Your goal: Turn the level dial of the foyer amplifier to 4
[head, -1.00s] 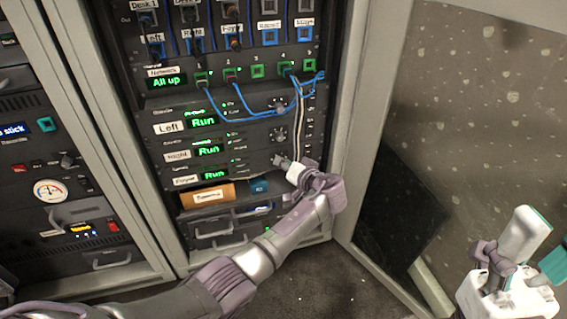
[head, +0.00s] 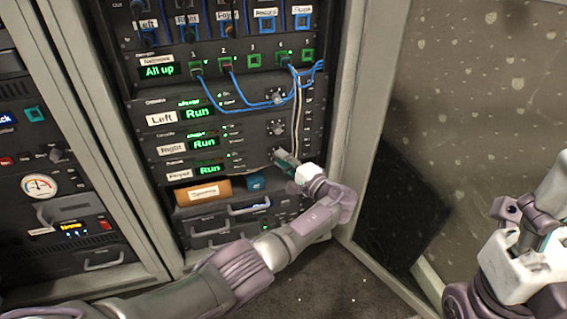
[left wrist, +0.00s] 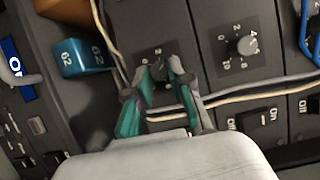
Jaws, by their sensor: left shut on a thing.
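The foyer amplifier (head: 230,164) is the lowest of three stacked amplifiers, with a "Foyer" label and a green "Run" display. Its level dial (left wrist: 158,70) shows in the left wrist view as a small dark knob with numbers around it, partly covered by the fingers. My left gripper (left wrist: 157,80) has its two fingers on either side of this knob and is shut on it. In the head view my left gripper (head: 284,160) hides the dial. The dial's pointer is too unclear to read. My right gripper (head: 512,240) is at the right edge, away from the rack.
Dials of the right (head: 277,128) and left (head: 277,98) amplifiers sit above. Pale cables (left wrist: 225,97) run close by the fingers. Blue cables (head: 250,105) loop above. An orange box (head: 203,191) and a blue box (head: 256,182) lie below the foyer amplifier.

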